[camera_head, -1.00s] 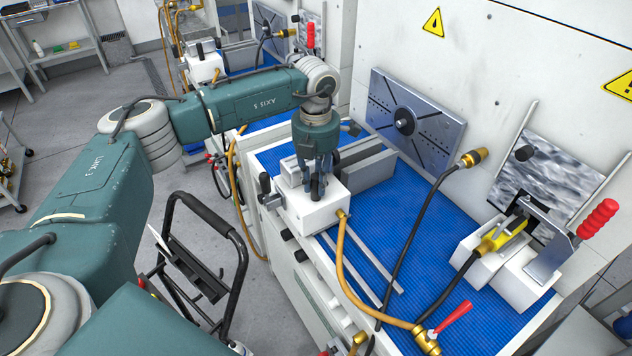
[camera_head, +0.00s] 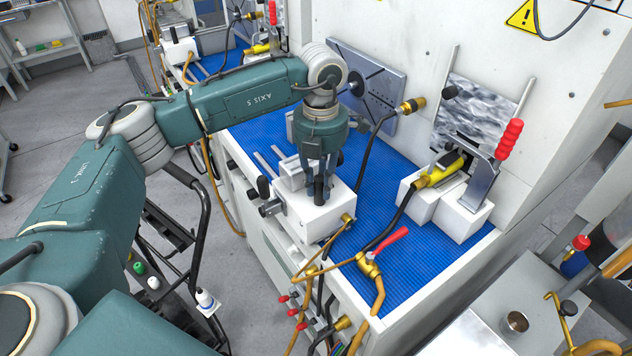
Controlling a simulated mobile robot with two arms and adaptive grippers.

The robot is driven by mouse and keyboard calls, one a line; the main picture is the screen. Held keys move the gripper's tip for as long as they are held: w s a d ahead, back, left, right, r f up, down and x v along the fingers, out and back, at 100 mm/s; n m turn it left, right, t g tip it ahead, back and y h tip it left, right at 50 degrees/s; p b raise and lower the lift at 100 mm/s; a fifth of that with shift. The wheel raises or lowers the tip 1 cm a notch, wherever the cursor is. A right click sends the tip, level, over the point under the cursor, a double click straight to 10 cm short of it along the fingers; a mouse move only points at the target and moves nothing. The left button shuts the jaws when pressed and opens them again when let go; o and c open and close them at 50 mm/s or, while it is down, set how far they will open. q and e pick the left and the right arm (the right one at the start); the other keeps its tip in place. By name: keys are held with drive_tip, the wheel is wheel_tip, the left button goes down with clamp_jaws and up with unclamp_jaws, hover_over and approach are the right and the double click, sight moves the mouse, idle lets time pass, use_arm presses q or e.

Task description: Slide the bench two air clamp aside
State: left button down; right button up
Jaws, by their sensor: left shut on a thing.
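The air clamp (camera_head: 312,217) is a white block with a grey metal top part and a black knob on its left side. It sits on the blue mat (camera_head: 283,130) of the bench, near the front edge. My left gripper (camera_head: 318,195) points down from above and is shut on the clamp's upper part; its fingers hide much of what they hold. A brass fitting and an orange hose come out of the clamp's right side. My right gripper is not in view.
A white fixture with a red-handled toggle clamp (camera_head: 509,138) stands at right. A red-levered brass valve (camera_head: 370,262) and hoses crowd the front edge. A slotted metal plate (camera_head: 378,92) stands at the back wall.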

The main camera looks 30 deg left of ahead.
use_arm(q)
drive_tip(key=shift+s+d, duration=0.2)
drive_tip(key=shift+d, duration=0.15)
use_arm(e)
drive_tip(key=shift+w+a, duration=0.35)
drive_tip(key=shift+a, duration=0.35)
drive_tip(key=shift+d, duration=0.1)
use_arm(q)
drive_tip(key=c, duration=1.7)
unclamp_jaws()
drive_tip(key=shift+o, duration=0.7)
drive_tip(key=shift+d, duration=0.1)
drive_tip(key=shift+s+r, duration=0.1)
drive_tip(key=shift+r, duration=0.25)
wheel_tip(320, 180, up, 12)
drive_tip(key=shift+f, duration=0.25)
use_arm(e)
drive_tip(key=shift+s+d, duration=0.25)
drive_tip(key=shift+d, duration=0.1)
